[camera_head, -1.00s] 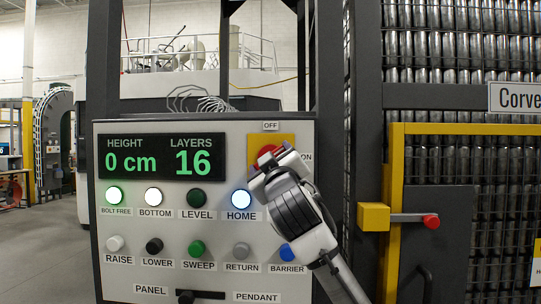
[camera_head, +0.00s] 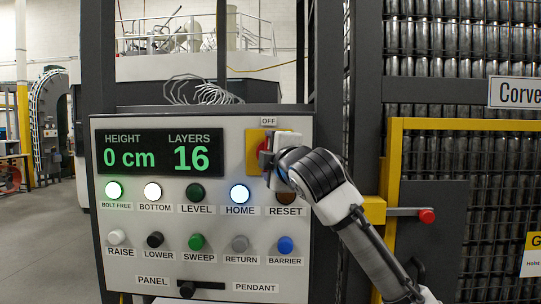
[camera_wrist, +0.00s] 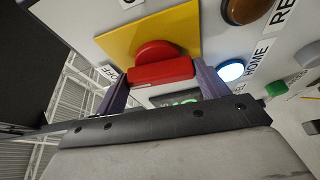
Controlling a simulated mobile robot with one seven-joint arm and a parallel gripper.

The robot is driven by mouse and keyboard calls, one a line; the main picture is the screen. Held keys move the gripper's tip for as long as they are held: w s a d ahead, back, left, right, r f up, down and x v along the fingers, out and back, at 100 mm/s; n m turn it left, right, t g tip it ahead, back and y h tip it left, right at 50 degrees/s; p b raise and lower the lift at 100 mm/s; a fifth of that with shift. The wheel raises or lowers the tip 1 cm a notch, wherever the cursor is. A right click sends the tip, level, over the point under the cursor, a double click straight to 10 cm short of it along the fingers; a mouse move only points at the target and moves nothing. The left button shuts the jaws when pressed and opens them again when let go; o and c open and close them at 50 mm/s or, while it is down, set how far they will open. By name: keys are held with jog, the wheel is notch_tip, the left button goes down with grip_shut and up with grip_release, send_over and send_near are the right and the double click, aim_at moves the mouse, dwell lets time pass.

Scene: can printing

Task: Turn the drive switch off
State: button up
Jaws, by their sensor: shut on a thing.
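The drive switch is a red knob with a bar handle (camera_wrist: 161,71) on a yellow square plate (camera_wrist: 120,40) in the wrist view. My gripper (camera_wrist: 163,78) is shut on the red handle, with one finger on each side of it. In the head view my gripper (camera_head: 268,158) covers most of the switch; only a little red shows beside the yellow plate (camera_head: 252,152). The OFF label (camera_head: 269,121) sits above the plate and also shows left of the handle in the wrist view (camera_wrist: 110,74). The ON label is hidden. I cannot tell the handle's exact angle.
The grey control panel (camera_head: 140,222) has several buttons. The HOME button (camera_head: 240,194) is lit, and the RESET button (camera_head: 286,196) is close below my gripper. The display (camera_head: 160,152) reads 0 cm and 16 layers. A yellow-framed gate (camera_head: 396,150) with a red-tipped latch (camera_head: 426,215) stands at right.

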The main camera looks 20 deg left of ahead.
jog(key=shift+n, duration=0.6)
jog(key=o, duration=1)
jog(key=b+v, duration=0.1)
jog(key=v, duration=0.3)
jog(key=b+v, duration=0.2)
jog(key=v, duration=0.3)
jog(key=b+v, duration=0.2)
jog(key=v, duration=0.3)
jog(key=shift+a+r, duration=0.15)
jog(key=shift+r, duration=0.15)
